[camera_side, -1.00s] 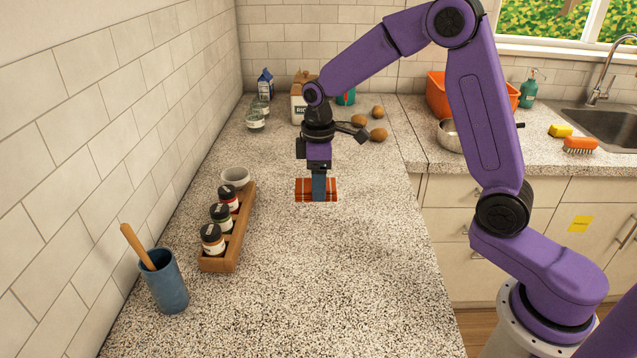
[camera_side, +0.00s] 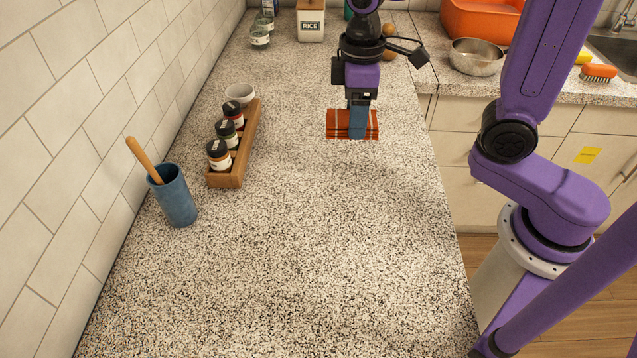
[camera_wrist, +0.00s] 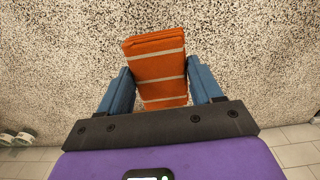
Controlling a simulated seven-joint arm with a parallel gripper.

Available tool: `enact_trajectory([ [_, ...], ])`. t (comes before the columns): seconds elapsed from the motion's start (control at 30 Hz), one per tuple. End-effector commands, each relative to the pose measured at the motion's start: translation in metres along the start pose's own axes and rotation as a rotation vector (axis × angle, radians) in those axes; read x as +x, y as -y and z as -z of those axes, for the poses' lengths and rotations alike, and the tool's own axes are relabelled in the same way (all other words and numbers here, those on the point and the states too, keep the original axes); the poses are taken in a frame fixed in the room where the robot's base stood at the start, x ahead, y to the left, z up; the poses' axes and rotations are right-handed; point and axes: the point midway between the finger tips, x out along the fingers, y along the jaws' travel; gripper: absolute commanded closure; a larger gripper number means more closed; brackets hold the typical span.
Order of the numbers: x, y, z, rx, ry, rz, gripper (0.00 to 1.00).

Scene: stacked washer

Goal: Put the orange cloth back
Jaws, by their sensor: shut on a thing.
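The orange cloth (camera_side: 340,124) is a folded bundle with pale stripes, over the speckled counter to the right of the spice rack in the side view. My gripper (camera_side: 357,128) points down and is shut on it. In the wrist view the cloth (camera_wrist: 160,62) sits between the two blue fingers of my gripper (camera_wrist: 161,82), and its far end extends past the fingertips. The near finger hides part of the cloth in the side view. I cannot tell whether its underside touches the counter.
A rice container (camera_side: 310,22) is at the back. A metal bowl (camera_side: 476,57) is on the right counter. The front counter is clear.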

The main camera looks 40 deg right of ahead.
Motion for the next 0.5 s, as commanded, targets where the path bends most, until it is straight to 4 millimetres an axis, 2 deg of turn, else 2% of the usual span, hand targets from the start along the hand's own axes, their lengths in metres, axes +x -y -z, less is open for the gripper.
enact_trajectory([
  [0.03,-0.003,0.013,-0.008,-0.003,-0.005,-0.002,0.64],
  [0.2,-0.005,0.044,-0.037,0.005,-0.004,-0.001,0.64],
  [0.4,-0.002,0.066,-0.061,0.016,-0.002,0.0,0.64],
  [0.5,0.0,0.07,-0.067,0.017,-0.001,0.0,0.64],
])
